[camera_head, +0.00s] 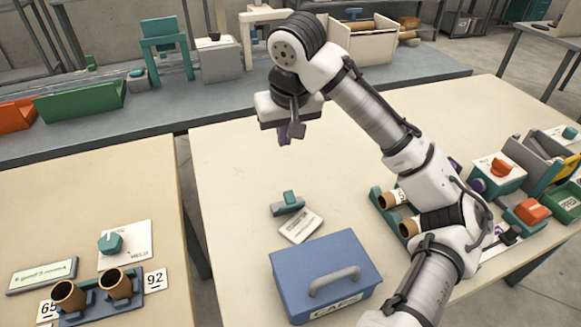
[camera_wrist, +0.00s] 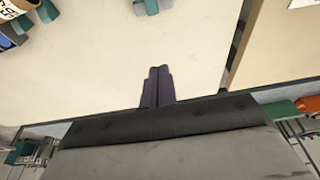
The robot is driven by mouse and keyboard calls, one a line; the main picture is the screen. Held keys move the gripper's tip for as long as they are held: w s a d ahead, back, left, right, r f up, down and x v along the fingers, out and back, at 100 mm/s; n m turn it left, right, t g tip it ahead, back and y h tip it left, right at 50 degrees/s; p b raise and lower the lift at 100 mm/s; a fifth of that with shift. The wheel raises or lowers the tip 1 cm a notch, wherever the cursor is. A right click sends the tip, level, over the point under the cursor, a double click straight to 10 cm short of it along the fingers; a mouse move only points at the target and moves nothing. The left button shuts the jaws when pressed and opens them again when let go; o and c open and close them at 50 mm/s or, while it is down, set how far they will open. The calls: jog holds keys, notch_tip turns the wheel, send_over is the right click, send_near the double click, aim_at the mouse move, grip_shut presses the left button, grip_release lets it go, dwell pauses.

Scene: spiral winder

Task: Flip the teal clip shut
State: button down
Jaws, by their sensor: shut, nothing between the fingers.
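The teal clip (camera_head: 288,204) lies on the cream table, behind the blue box and beside a white card. A teal part of it stands up from a darker base, so it looks raised. My gripper (camera_head: 287,138) hangs above the table, behind the clip and apart from it. Its purple fingers (camera_wrist: 157,72) are together with nothing between them. In the wrist view, a teal piece that looks like the clip (camera_wrist: 147,7) is cut off by the top edge, beyond the fingertips.
A blue box (camera_head: 324,275) with a grey handle stands in front of the clip. A white card (camera_head: 300,227) lies between them. A teal rack with brown tubes (camera_head: 396,197) and control boxes (camera_head: 497,172) are at right. The table left of the clip is clear.

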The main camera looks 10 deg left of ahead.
jog(key=shift+s, duration=0.1)
send_over(289, 200)
jog(key=w+a, duration=0.3)
jog(key=w, duration=0.3)
notch_tip(289, 200, down, 10)
jog(key=s, duration=0.1)
jog(key=s+d+f, duration=0.1)
jog(key=shift+s+d+p, duration=0.3)
jog(key=shift+s+p, duration=0.1)
jog(key=shift+s+f, duration=0.2)
jog(key=shift+f, duration=0.05)
jog(key=shift+d+f, duration=0.1)
